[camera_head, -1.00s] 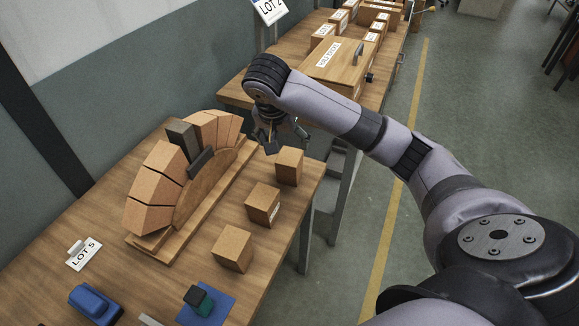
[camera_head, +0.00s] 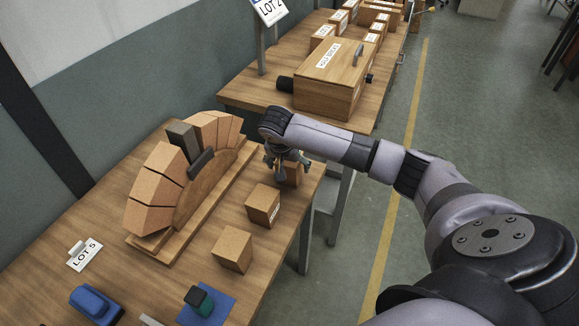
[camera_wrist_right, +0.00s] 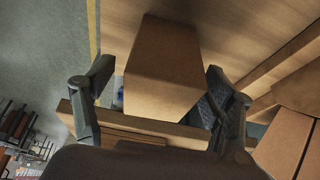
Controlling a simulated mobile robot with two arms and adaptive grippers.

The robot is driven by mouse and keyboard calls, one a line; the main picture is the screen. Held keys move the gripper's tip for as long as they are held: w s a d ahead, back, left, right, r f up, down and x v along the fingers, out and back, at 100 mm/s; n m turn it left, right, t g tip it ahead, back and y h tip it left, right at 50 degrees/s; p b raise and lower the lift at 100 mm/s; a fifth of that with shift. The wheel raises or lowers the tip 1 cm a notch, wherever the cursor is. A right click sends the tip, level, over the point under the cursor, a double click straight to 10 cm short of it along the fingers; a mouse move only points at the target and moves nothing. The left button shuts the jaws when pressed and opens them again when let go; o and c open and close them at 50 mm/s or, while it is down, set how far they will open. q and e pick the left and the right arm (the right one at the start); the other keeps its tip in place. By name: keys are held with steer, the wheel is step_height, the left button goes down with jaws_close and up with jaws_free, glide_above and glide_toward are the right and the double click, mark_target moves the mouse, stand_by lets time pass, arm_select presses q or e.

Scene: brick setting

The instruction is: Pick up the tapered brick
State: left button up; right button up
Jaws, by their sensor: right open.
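Three loose tan bricks stand in a row along the table's right edge: a far brick (camera_head: 292,178), a middle brick (camera_head: 263,205) and a near brick (camera_head: 232,248). My right gripper (camera_head: 288,170) is open just above the far brick, with its fingers at either side and partly hiding it. My left gripper is out of view.
A brick arch on a wooden form (camera_head: 205,182) stands left of the row, with a dark grey block (camera_head: 184,138) in it. A blue mat (camera_head: 207,304) with a dark green object lies in front. A wooden box (camera_head: 325,95) stands on the table behind.

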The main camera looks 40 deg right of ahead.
steer(key=shift+x, duration=1.3)
steer(key=shift+c, duration=0.4)
steer(key=c, duration=1.4)
steer(key=shift+w+r, duration=0.1)
steer(key=shift+r, duration=0.05)
